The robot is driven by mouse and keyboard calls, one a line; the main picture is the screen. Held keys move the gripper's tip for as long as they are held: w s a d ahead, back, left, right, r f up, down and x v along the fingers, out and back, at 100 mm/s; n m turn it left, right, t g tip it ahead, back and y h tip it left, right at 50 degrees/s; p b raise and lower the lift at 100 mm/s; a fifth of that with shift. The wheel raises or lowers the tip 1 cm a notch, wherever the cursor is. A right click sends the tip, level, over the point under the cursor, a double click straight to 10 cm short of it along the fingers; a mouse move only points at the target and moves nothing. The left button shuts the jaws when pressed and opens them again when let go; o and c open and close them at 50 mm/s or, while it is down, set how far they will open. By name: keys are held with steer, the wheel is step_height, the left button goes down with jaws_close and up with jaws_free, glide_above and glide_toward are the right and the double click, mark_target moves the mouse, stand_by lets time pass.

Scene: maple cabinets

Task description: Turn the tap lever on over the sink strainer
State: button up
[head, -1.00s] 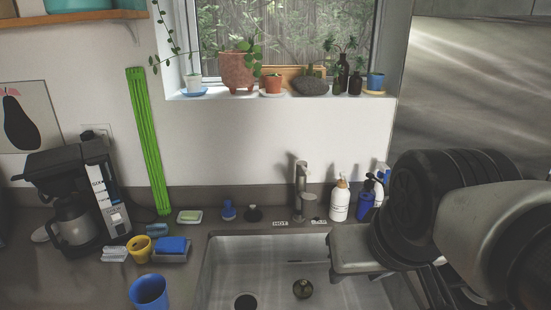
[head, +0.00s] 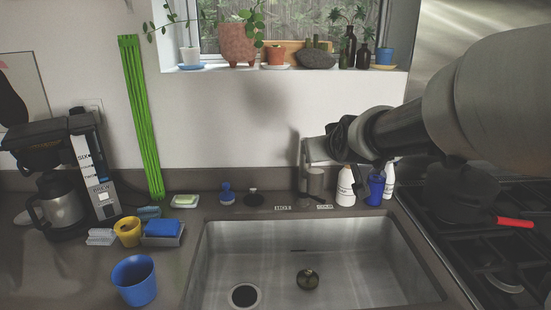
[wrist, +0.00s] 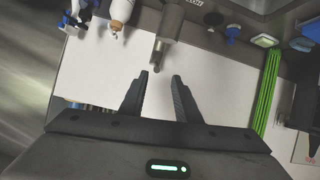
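The grey metal tap (head: 303,182) stands behind the sink (head: 212,245); its top is largely hidden by my gripper (head: 318,150) in the head view. In the wrist view, which is upside down, the tap (wrist: 169,30) lies just beyond my fingertips, roughly in line with the gap between them. My gripper (wrist: 160,76) is open and empty there. I cannot clearly make out the lever. A dark round piece with a knob, seemingly the strainer (head: 308,279), sits on the sink floor. An open drain (head: 244,295) is to its left.
A white soap bottle (head: 345,187) and a blue bottle (head: 376,188) stand close right of the tap, under my arm. A stopper (head: 254,198) and blue brush (head: 227,194) are to its left. Potted plants line the windowsill above. A stove (head: 495,240) is at right.

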steer(key=shift+t, duration=0.5)
steer(key=x, duration=2)
steer(key=shift+w+d+r+p, duration=0.2)
steer(key=shift+w+p, duration=0.2)
steer(key=shift+w, duration=0.15)
steer(key=shift+c, duration=0.5)
jaws_close()
steer(key=shift+r, duration=0.1)
